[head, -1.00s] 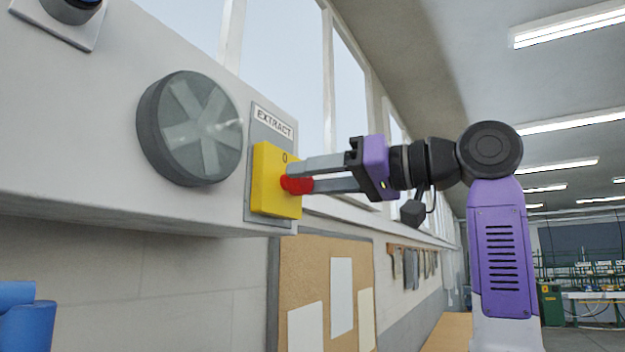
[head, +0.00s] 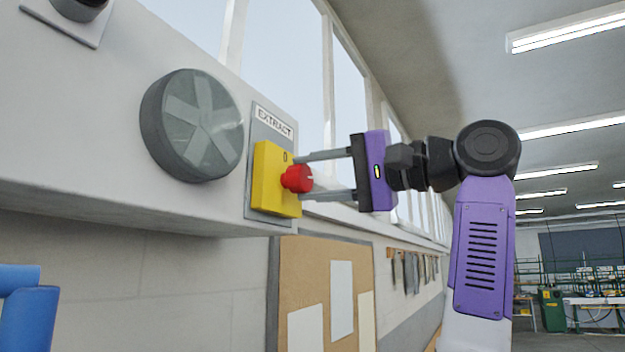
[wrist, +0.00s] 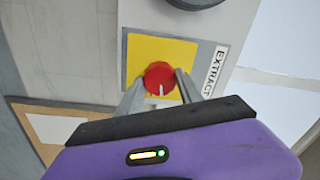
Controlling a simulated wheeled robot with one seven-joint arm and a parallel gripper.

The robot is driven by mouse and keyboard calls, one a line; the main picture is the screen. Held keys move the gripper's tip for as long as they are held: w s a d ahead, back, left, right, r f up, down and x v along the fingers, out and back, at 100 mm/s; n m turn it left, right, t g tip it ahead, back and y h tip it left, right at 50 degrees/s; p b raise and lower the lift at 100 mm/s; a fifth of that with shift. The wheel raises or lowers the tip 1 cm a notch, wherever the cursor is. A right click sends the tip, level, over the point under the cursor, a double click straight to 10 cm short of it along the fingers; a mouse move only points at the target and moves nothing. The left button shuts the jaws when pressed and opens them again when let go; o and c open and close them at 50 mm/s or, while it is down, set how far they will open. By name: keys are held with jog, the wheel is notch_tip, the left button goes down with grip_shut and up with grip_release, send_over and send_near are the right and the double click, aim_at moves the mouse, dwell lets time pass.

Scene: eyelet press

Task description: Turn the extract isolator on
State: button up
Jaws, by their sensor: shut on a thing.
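The extract isolator is a yellow box (head: 268,190) on a grey plate under an EXTRACT label (head: 275,122), with a 0 mark near its top. Its red knob (head: 298,179) also shows in the wrist view (wrist: 158,76). The knob's white line points to the right of the panel, about a quarter turn from the 0 mark. My gripper (head: 326,175) is shut on the knob, one finger above and one below it in the head view. In the wrist view the fingers (wrist: 160,92) lie on either side of it.
A round grey fan (head: 192,126) sits left of the isolator on the white housing. A dark round fitting (head: 80,8) is at the upper left. A blue object (head: 28,310) stands at the lower left, and a pinboard (head: 312,262) hangs below. The space right of the isolator holds my arm.

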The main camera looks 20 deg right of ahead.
jog(key=shift+m, duration=1.2)
jog(key=shift+d, duration=0.1)
jog(key=o, duration=1.4)
jog(key=b+v, duration=0.3)
jog(key=v, duration=0.4)
jog(key=shift+s, duration=0.4)
jog(key=shift+d+f, duration=0.1)
jog(key=shift+d, duration=0.05)
